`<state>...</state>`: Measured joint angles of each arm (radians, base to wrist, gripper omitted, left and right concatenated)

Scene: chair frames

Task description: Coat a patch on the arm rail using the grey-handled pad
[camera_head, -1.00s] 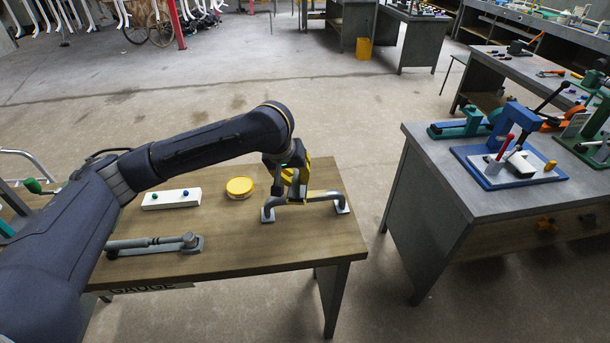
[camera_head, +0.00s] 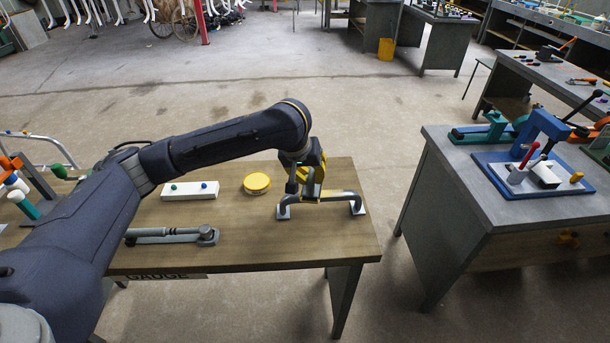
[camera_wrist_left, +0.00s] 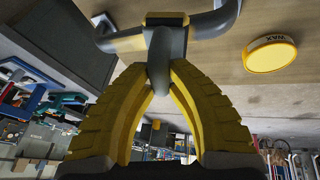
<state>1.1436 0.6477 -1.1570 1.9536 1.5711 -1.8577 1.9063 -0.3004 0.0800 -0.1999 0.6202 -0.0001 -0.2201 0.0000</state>
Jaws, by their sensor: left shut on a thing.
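The grey arm rail (camera_head: 345,194) stands on two pale feet on the wooden table, and it crosses the top of the left wrist view (camera_wrist_left: 215,22). My left gripper (camera_head: 308,190) is at the rail's left half. In the left wrist view, its yellow fingers (camera_wrist_left: 160,75) are shut on the grey handle (camera_wrist_left: 159,58) of the pad. The pad's yellow head (camera_wrist_left: 166,19) is at the rail; whether it touches is hard to tell. A yellow round tin (camera_head: 257,183), marked WAX in the left wrist view (camera_wrist_left: 271,54), sits left of the rail. My right gripper is out of view.
A grey bar-like tool (camera_head: 172,235) lies near the table's front edge. Another bench (camera_head: 460,180) with a blue fixture stands to the right, across a floor gap.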

